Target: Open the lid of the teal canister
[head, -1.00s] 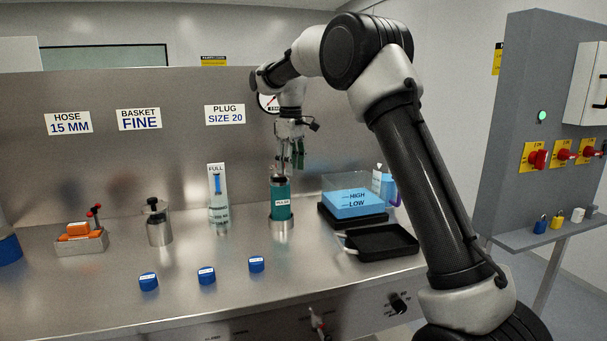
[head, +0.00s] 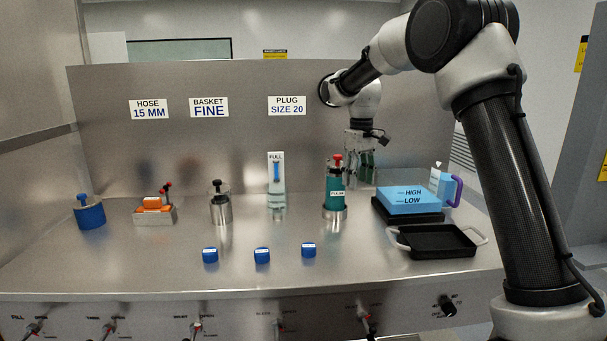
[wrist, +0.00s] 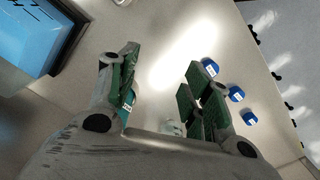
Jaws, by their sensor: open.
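The teal canister (head: 335,192) stands upright in a metal base on the bench in the head view, with a white label. Its dark lid (head: 336,170) with a red knob (head: 338,158) is on top. My gripper (head: 360,176) is open and empty, pointing down just right of the canister's top; the depth gap is unclear. In the wrist view the gripper (wrist: 162,85) shows two spread fingers with green pads. A small teal patch with a white label shows by the left finger, probably the canister, mostly hidden.
A blue tank (head: 407,198) and a black tray (head: 437,240) stand right of the canister. A clear cylinder marked FULL (head: 277,192) and a metal pot (head: 220,205) stand left. Several blue caps, including one at front (head: 308,250), lie before it.

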